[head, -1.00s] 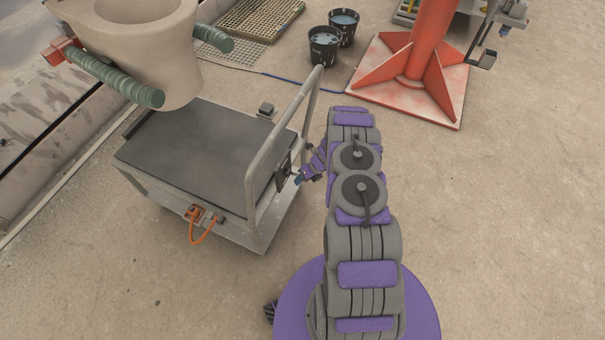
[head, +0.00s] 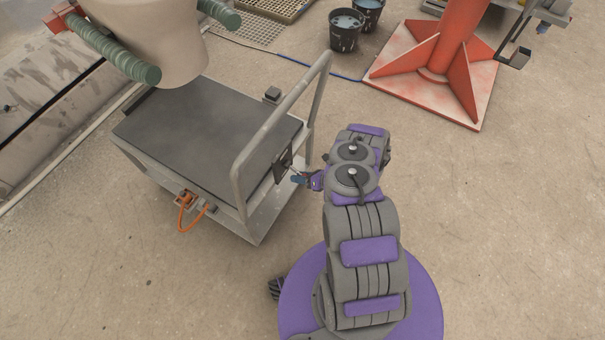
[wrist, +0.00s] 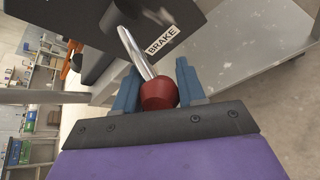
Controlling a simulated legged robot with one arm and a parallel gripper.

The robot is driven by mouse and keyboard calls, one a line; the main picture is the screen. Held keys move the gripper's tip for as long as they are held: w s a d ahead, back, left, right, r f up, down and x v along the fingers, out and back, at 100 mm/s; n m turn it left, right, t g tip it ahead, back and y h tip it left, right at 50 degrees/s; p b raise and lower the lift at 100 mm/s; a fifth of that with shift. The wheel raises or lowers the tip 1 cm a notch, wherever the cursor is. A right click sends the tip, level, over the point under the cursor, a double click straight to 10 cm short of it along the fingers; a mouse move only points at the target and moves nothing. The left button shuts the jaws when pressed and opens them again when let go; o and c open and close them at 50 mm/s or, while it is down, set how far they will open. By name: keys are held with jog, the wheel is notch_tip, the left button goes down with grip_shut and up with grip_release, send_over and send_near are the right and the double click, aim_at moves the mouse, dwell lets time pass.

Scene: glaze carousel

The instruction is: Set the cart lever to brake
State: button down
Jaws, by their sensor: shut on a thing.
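The cart (head: 262,226) stands left of my arm, with a dark flat top (head: 205,140) and a grey push handle (head: 270,122). A dark lever plate (head: 283,163) is on the cart's side by the handle. In the wrist view a silver lever (wrist: 133,50) with a red knob (wrist: 158,93) runs up the dark plate (wrist: 105,38) beside a white BRAKE label (wrist: 161,41). My gripper (wrist: 162,90) has its blue fingers on both sides of the red knob and is shut on it. It also shows in the head view (head: 299,180).
A large beige vessel (head: 160,40) with green ribbed grips hangs over the cart's back. An orange cable (head: 188,212) loops from the cart's front. An orange-red column base (head: 440,75) and black buckets (head: 345,30) stand behind. The floor to the right is clear.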

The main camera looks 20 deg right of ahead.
jog(key=shift+w+d+f+t+y+b, duration=0.1)
jog(key=shift+w+d+t+y+b, duration=0.05)
jog(key=shift+w+t+y+b, duration=0.2)
dwell(0.3)
jog(key=c, duration=0.7)
grip_release()
jog(key=shift+s, duration=0.1)
jog(key=p+v, duration=0.4)
jog(key=v, duration=1.3)
jog(key=shift+s+d, duration=0.1)
